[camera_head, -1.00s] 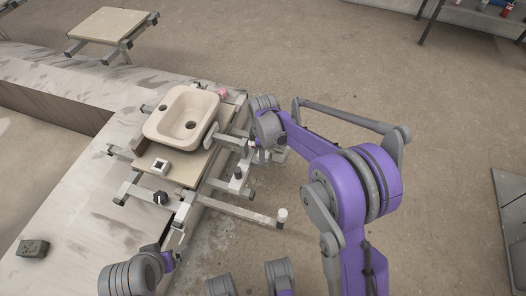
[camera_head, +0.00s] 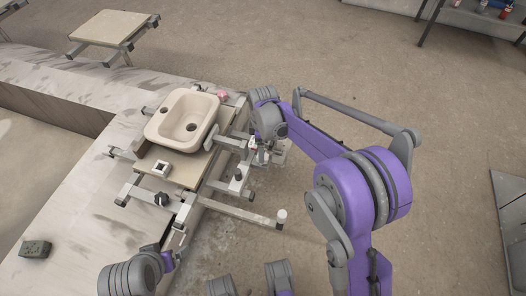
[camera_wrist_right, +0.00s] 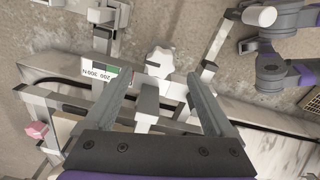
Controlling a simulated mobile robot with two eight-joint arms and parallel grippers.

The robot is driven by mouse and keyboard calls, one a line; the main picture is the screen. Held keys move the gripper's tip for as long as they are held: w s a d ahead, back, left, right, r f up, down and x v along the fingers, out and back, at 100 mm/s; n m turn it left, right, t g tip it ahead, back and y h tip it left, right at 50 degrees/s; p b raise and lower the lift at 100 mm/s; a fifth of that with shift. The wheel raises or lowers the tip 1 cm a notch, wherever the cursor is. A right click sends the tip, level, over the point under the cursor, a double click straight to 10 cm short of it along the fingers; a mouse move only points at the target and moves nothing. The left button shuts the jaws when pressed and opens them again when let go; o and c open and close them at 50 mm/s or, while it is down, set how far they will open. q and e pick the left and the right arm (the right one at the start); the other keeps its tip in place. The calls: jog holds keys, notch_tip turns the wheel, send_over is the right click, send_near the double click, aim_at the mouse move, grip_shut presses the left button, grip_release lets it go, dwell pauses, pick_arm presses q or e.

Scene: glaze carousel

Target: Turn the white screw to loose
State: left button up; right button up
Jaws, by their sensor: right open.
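The white screw (camera_wrist_right: 159,61) is a lobed white knob in the right wrist view. It lies just ahead of and between the fingertips of my right gripper (camera_wrist_right: 158,80). The fingers are open and apart on either side, and I see no contact. In the head view my right gripper (camera_head: 269,150) is beside the right side of the carousel stand (camera_head: 205,187), with the screw partly hidden there. My left gripper (camera_head: 176,247) is low at the stand's near end, small and partly hidden, so its jaw state is unclear.
A beige basin (camera_head: 184,119) sits on the stand. A gauge label (camera_wrist_right: 106,71) with a green band is beside the screw. A pink piece (camera_head: 222,96) is behind.

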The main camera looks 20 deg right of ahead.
pick_arm(q)
jog(key=shift+r+p, duration=0.6)
jog(key=shift+r, duration=0.3)
pick_arm(e)
notch_tip(320, 180, up, 6)
jog(key=shift+r, duration=0.2)
jog(key=shift+s, duration=0.1)
jog(key=s+d+r+m+t, duration=0.1)
jog(key=s+r+m, duration=0.2)
jog(key=s, duration=0.4)
jog(key=s+d+r+m+t, duration=0.1)
jog(key=s+r+m, duration=0.2)
jog(key=s, duration=0.4)
jog(key=s+d+f+m+t, duration=0.1)
jog(key=s+f+m+t, duration=0.25)
jog(key=s+m, duration=0.8)
pick_arm(q)
notch_tip(320, 180, up, 20)
jog(key=w+t+p, duration=0.1)
jog(key=p, duration=1.6)
jog(key=shift+w+f, duration=0.2)
jog(key=shift+w, duration=0.15)
pick_arm(e)
notch_tip(320, 180, up, 19)
jog(key=s+n, duration=0.1)
jog(key=n, duration=0.3)
